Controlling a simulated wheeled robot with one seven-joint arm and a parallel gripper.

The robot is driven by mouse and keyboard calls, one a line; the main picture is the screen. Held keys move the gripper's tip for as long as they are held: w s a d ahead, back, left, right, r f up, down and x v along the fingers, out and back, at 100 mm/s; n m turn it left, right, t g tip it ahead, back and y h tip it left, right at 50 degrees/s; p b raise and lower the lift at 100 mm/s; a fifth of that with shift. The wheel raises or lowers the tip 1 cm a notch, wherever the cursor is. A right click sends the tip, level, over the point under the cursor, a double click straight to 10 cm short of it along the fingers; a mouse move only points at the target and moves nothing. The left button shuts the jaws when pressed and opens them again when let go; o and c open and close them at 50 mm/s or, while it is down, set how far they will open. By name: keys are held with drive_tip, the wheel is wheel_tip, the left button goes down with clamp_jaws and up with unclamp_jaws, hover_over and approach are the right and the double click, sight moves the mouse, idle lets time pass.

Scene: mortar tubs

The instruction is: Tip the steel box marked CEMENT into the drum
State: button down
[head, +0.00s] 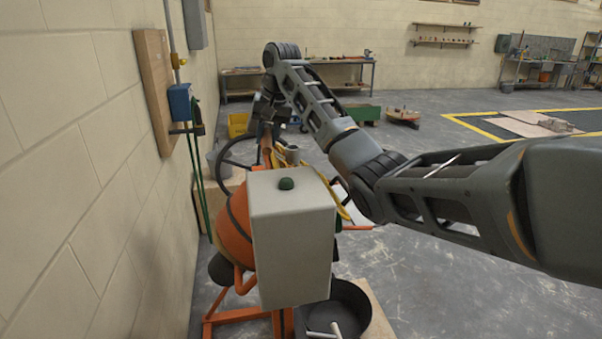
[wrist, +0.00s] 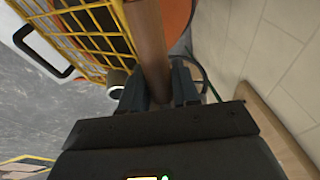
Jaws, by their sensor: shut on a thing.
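The orange drum (head: 234,217) of a mixer stands by the left wall, partly hidden behind a pale grey housing. Its yellow wire guard (head: 327,187) shows behind that housing, and in the wrist view the guard (wrist: 65,22) is close at upper left. My gripper (head: 268,122) is above and beyond the drum. In the wrist view its fingers (wrist: 160,92) are shut on a brown bar-like handle (wrist: 148,45). A small grey cylinder (wrist: 118,78) is beside the handle. No CEMENT marking is readable, and I cannot tell whether the handle belongs to the steel box.
The pale grey housing (head: 290,240) with a green button stands in front. A black tub (head: 350,308) is below it. A dark handwheel (head: 228,145) is near the wall. A workbench (head: 320,68) stands at the back. Open floor (head: 470,290) lies to the right.

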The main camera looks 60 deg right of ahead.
sight(269, 130)
drive_tip(key=shift+s+t, duration=0.3)
drive_tip(key=shift+t, duration=0.1)
drive_tip(key=shift+s+d+f+t, duration=0.1)
drive_tip(key=shift+s+f+t, duration=0.3)
drive_tip(key=shift+s+t, duration=0.35)
drive_tip(key=shift+w, duration=0.15)
drive_tip(key=shift+s+r+t+b, duration=0.25)
drive_tip(key=shift+t+b, duration=0.6)
drive_tip(key=shift+b, duration=0.65)
drive_tip(key=shift+s+r+m+t+b, duration=0.2)
drive_tip(key=shift+t+b, duration=0.65)
drive_tip(key=shift+b, duration=1.2)
drive_tip(key=shift+s+r+m+t+b, duration=0.1)
drive_tip(key=shift+r+t+b, duration=0.15)
drive_tip(key=shift+t+b, duration=1.2)
drive_tip(key=shift+r+g+b, duration=0.15)
drive_tip(key=shift+g+b, duration=0.25)
drive_tip(key=shift+b, duration=0.2)
drive_tip(key=shift+r+t+y+b, duration=0.15)
drive_tip(key=shift+t+y+b, duration=0.15)
drive_tip(key=shift+t, duration=0.4)
drive_tip(key=shift+s+d+r+t+b, duration=0.1)
drive_tip(key=shift+s+t+b, duration=0.15)
drive_tip(key=shift+s+t, duration=0.15)
drive_tip(key=shift+s+d+r+t+b, duration=0.1)
drive_tip(key=shift+s+t+b, duration=0.15)
drive_tip(key=shift+s+t, duration=0.15)
drive_tip(key=shift+s+r+t+b, duration=0.15)
drive_tip(key=shift+t+b, duration=0.55)
drive_tip(key=shift+t, duration=0.2)
